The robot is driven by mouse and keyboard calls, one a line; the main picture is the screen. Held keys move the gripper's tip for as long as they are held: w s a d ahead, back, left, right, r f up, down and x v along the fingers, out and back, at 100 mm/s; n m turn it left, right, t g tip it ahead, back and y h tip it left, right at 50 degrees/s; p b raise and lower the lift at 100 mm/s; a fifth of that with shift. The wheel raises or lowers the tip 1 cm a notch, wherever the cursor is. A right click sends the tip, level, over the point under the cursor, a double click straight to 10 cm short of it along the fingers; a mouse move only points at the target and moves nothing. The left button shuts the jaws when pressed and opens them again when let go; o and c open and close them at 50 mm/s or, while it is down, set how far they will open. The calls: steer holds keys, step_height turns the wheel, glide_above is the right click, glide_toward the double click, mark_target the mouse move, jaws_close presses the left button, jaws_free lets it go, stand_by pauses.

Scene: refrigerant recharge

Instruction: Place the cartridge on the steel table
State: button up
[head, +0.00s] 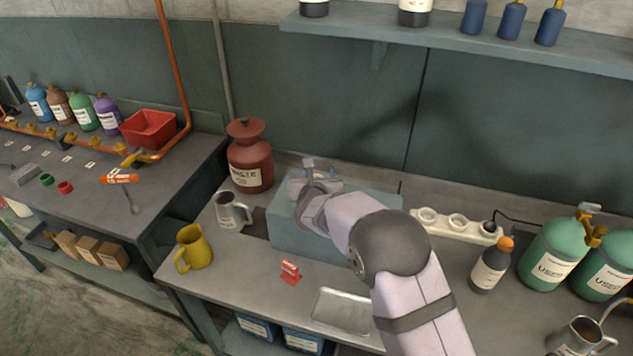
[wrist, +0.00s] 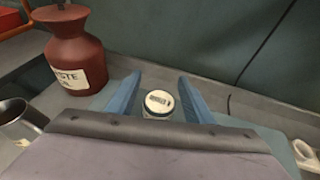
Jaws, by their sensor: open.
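My gripper (head: 318,168) is over the blue-grey block (head: 300,238) on the grey steel table (head: 235,282). In the wrist view, its two blue fingers (wrist: 158,95) are apart. A round, white-topped thing with a dark mark, which looks like the cartridge (wrist: 158,102), stands between them. Gaps show on both sides of its top. Its lower part is hidden behind my gripper's body, so I cannot tell what it rests on. In the head view my gripper and arm mostly cover that spot.
A red-brown waste oil jar (head: 250,165), a metal jug (head: 232,212) and a yellow jug (head: 193,248) stand left of the block. A red clip-like item (head: 290,271) and a metal tray (head: 342,311) lie in front. A white socket strip (head: 455,226) and bottles are right.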

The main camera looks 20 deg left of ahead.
steer(key=shift+s+b, duration=0.3)
steer(key=shift+s, duration=0.1)
steer(key=b+v, duration=0.4)
steer(key=v, duration=0.7)
steer(key=shift+s+d+r, duration=0.1)
steer(key=shift+r, duration=0.1)
